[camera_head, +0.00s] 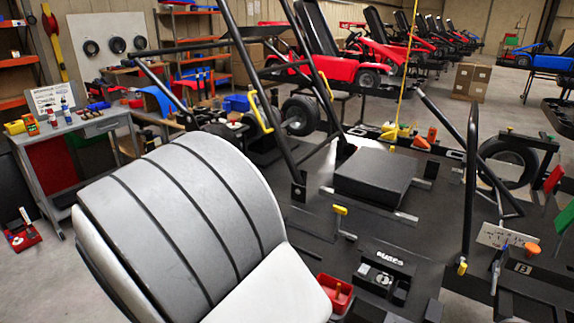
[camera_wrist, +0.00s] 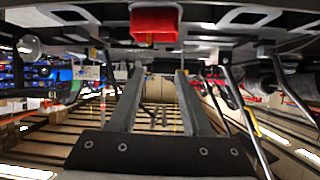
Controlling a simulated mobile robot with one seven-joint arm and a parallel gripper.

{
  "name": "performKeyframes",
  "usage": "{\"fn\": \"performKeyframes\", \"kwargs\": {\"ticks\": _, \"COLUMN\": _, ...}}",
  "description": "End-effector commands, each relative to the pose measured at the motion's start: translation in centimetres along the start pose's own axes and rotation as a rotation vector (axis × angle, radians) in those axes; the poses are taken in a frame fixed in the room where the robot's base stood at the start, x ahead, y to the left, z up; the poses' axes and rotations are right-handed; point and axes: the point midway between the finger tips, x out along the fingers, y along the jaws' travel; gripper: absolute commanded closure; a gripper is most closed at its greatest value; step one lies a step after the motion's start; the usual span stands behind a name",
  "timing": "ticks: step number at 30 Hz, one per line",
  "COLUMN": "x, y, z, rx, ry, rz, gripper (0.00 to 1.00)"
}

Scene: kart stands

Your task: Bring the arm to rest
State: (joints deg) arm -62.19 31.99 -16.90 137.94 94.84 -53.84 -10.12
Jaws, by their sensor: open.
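My gripper (camera_wrist: 160,78) shows in the wrist view as two dark grey fingers rising from a dark plate with screws. The fingers are parallel and apart, with nothing seen held between them. The wrist picture appears upside down, with the ceiling beams and lamps low in it. A red box (camera_wrist: 155,24) shows at the top, beyond the fingertips, and I see no contact with it. The gripper does not show in the head view, so I cannot tell its exact place over the kart.
A dark kart chassis with a bar frame (camera_head: 318,100) fills the middle. A red tray (camera_head: 337,293) is near the front, beside a black battery-like block (camera_head: 385,270). A grey workbench (camera_head: 78,128) with bottles stands left. Red karts (camera_head: 325,62) line the back. Open floor shows at upper right.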

Motion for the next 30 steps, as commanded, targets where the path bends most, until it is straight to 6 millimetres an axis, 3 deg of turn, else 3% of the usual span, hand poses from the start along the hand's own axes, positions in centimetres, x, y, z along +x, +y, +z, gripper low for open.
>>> {"fn": "performKeyframes", "kwargs": {"ticks": 5, "x": -0.2, "y": -4.0, "z": -1.4, "rx": 0.084, "ry": -0.225, "rz": -0.184, "gripper": 0.52}}
{"fn": "performKeyframes", "kwargs": {"ticks": 9, "x": -1.9, "y": -6.6, "z": -3.8, "rx": 0.114, "ry": -0.381, "rz": -0.362, "gripper": 0.52}}
{"fn": "performKeyframes", "kwargs": {"ticks": 13, "x": -4.1, "y": -7.6, "z": -6.6, "rx": 0.104, "ry": -0.483, "rz": -0.517, "gripper": 0.52}}
{"fn": "performKeyframes", "kwargs": {"ticks": 16, "x": -5.9, "y": -7.3, "z": -9.0, "rx": 0.069, "ry": -0.536, "rz": -0.621, "gripper": 0.52}}
{"fn": "performKeyframes", "kwargs": {"ticks": 20, "x": -8.3, "y": -5.5, "z": -11.7, "rx": -0.012, "ry": -0.576, "rz": -0.724, "gripper": 0.52}}
{"fn": "performKeyframes", "kwargs": {"ticks": 23, "x": -9.9, "y": -3.0, "z": -13.4, "rx": -0.097, "ry": -0.589, "rz": -0.768, "gripper": 0.52}}
{"fn": "performKeyframes", "kwargs": {"ticks": 30, "x": -12.2, "y": 5.7, "z": -15.8, "rx": -0.340, "ry": -0.586, "rz": -0.717, "gripper": 0.52}}
